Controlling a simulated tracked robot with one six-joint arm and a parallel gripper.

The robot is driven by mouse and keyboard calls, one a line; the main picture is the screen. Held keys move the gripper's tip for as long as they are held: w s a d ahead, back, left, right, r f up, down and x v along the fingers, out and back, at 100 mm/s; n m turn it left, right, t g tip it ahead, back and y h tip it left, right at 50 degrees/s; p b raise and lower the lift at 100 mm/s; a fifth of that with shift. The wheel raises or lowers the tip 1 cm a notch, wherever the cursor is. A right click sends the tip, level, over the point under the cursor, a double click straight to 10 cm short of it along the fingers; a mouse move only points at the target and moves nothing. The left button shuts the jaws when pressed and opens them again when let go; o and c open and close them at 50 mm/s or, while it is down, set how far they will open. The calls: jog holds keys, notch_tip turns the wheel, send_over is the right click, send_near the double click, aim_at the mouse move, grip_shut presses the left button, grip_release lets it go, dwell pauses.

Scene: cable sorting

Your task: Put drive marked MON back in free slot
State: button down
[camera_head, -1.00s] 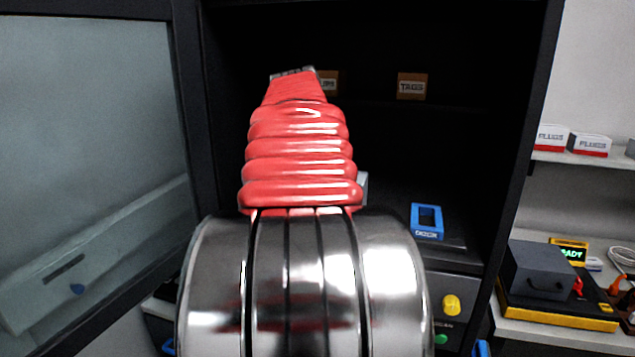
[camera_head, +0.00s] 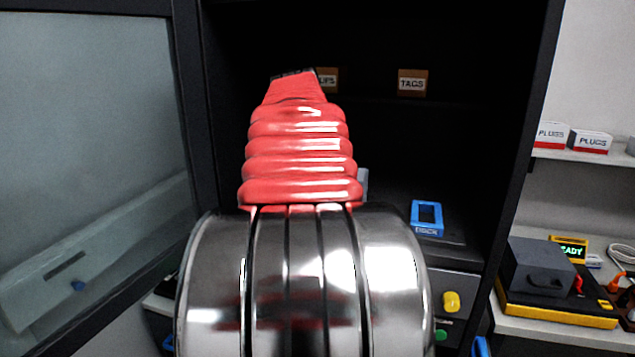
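My own red and chrome arm fills the middle of the view and reaches into a dark open cabinet. My gripper is hidden beyond the arm, so I cannot see its fingers or whether it holds anything. I see no drive with a readable MON mark, and no slot I can make out as free. A blue-framed piece (camera_head: 427,218) with a dark opening and a small label, hard to read, is on a dark surface in the cabinet, right of my arm. A pale grey edge (camera_head: 364,184) shows just behind the arm; I cannot tell what it belongs to.
A glass door (camera_head: 90,130) stands open on the left. Boxes marked TAGS (camera_head: 413,83) and, partly hidden, one ending in PS (camera_head: 328,79) sit on the cabinet's upper shelf. A yellow knob (camera_head: 451,301) is below. A grey box (camera_head: 541,268) stands on the right-hand bench.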

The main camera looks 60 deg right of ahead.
jog(key=c, duration=1.4)
grip_release()
jog(key=shift+o, duration=0.2)
jog(key=o, duration=0.4)
jog(key=shift+o, duration=0.2)
jog(key=shift+w+r, duration=0.1)
jog(key=shift+r, duration=3.4)
